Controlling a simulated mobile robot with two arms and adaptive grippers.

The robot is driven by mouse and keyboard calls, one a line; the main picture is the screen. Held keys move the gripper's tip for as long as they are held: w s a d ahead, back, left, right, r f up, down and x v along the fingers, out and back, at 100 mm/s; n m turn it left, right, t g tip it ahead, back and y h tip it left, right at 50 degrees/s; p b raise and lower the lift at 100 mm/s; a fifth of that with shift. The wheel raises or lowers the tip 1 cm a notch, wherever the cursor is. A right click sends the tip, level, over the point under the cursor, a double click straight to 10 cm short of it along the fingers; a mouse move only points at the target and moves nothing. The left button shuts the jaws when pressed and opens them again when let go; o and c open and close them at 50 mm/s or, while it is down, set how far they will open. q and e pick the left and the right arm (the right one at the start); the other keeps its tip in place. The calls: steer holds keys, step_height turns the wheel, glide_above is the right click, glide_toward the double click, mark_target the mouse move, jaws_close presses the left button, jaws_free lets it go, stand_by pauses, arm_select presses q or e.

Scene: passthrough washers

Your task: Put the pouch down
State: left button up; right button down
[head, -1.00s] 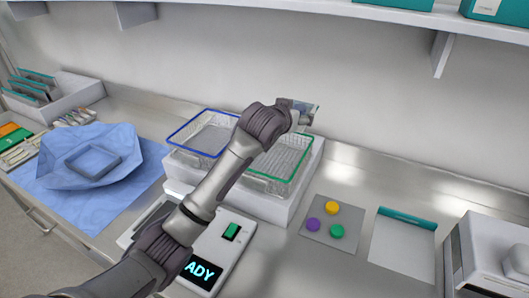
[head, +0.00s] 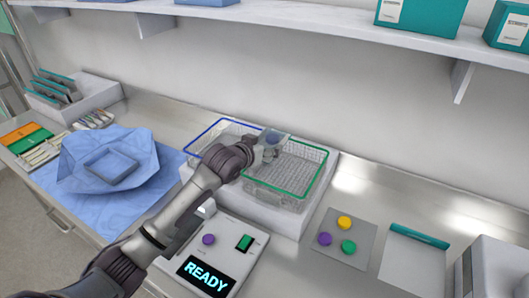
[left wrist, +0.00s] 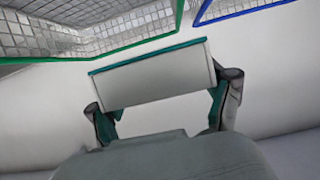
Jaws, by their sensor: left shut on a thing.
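My left gripper (head: 268,150) is over the two wire baskets, near where they meet. In the left wrist view the gripper (left wrist: 165,100) is shut on the pouch (left wrist: 155,82), a pale panel with a teal edge between the two fingers. In the head view the pouch (head: 274,137) is small and partly hidden by the gripper. The green-rimmed basket (head: 314,178) is on the right and the blue-rimmed basket (head: 207,137) on the left. I cannot tell whether the pouch touches a basket. My right gripper is out of view.
The baskets stand on a white block (head: 265,216). In front is a device (head: 238,258) reading READY. A blue-wrapped tray (head: 108,165) lies left. A grey mat (head: 330,255) with three coloured discs and a teal-edged white sheet (head: 405,265) lie right. A shelf (head: 330,28) hangs above.

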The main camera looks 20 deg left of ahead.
arm_select(q)
step_height(320, 180, down, 4)
steer(key=shift+r+p, duration=0.25)
steer(key=shift+p, duration=0.35)
steer(key=shift+f, duration=0.35)
steer(key=o, duration=1.1)
